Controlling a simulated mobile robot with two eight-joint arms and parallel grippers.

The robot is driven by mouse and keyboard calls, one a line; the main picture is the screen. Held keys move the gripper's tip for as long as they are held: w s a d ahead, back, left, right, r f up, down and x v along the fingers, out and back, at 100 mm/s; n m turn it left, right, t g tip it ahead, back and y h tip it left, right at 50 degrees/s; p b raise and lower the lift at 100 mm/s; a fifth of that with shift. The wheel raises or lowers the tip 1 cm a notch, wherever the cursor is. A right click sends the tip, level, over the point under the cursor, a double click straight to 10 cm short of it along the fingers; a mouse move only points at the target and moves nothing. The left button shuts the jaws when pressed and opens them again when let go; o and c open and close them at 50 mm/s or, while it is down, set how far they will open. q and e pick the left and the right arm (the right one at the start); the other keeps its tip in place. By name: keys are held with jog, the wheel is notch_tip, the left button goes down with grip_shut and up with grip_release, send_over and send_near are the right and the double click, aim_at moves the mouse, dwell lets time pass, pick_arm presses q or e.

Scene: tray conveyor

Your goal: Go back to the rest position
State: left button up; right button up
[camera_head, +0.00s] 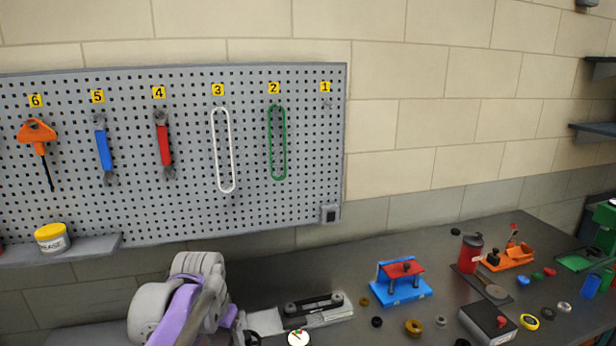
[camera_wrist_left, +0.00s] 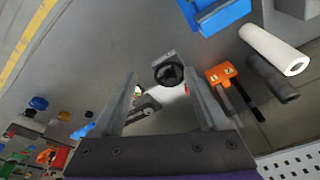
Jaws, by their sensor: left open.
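My left arm (camera_head: 185,300), grey and purple, comes up at the lower left of the head view, over the near part of the bench. I cannot make out its fingertips there. In the left wrist view my left gripper (camera_wrist_left: 161,80) has its two grey fingers spread apart with nothing held between them. Beyond the fingers lie a black round part on a grey block (camera_wrist_left: 168,73) and a grey and black device (camera_wrist_left: 145,110), apparently on the bench. My right gripper is in neither view.
A pegboard (camera_head: 200,215) on the wall holds numbered tools and two long loops. A yellow-lidded tub (camera_head: 52,238) stands on a shelf. Right of my arm, the dark bench (camera_head: 350,275) holds a blue and red fixture (camera_head: 402,285), a red canister (camera_head: 470,253) and several small parts.

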pick_arm(q)
jog(key=s+f+n+t, duration=0.1)
jog(key=s+f, duration=0.5)
jog(key=s, duration=0.4)
jog(key=s+f+n+t, duration=0.1)
jog(key=s+f+t, duration=0.1)
jog(key=s+f, duration=0.4)
jog(key=s, duration=0.4)
jog(key=shift+s+n, duration=0.4)
